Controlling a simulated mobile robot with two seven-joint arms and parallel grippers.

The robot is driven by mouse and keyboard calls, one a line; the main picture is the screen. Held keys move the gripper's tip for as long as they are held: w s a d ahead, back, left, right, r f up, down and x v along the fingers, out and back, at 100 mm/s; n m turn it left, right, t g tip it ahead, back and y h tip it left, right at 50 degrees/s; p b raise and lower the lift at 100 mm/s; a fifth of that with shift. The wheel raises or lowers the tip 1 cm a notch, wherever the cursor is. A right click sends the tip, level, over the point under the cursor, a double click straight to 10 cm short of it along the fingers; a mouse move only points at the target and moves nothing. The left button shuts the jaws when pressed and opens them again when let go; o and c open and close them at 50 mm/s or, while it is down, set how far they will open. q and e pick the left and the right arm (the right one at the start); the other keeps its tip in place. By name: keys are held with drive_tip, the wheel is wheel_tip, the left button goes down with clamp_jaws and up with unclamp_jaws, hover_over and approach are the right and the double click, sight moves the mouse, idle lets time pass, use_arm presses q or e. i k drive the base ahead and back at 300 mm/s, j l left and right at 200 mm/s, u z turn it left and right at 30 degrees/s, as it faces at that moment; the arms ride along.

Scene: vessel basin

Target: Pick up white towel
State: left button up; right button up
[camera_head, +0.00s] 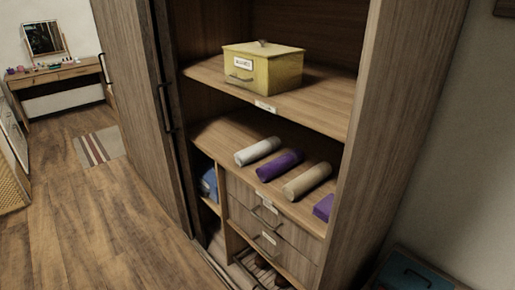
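A rolled white towel (257,151) lies on the middle shelf (225,137) of an open wooden wardrobe. It is the leftmost of a row of rolled towels. A purple towel (280,165) lies just to its right, and a beige towel (307,181) lies right of that, with small gaps between them. Neither of my grippers shows in the head view.
A yellow box (262,70) stands on the shelf above. A purple folded item (324,208) lies at the shelf's right end. Drawers (267,215) are below. The wardrobe's side panel (375,130) bounds the right, and a sliding door (140,100) the left.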

sight(248, 156)
drive_tip(key=i+j+z, duration=0.15)
drive_tip(key=j, duration=0.4)
drive_tip(key=i+j+z, duration=0.15)
drive_tip(key=i+j, duration=0.15)
drive_tip(key=j, duration=0.3)
drive_tip(key=i+j+z, duration=0.15)
drive_tip(key=j, duration=0.45)
drive_tip(key=i+j+z, duration=0.15)
drive_tip(key=j, duration=0.45)
drive_tip(key=i+j+z, duration=0.15)
drive_tip(key=j, duration=0.5)
drive_tip(key=j+z, duration=0.15)
drive_tip(key=j, duration=0.5)
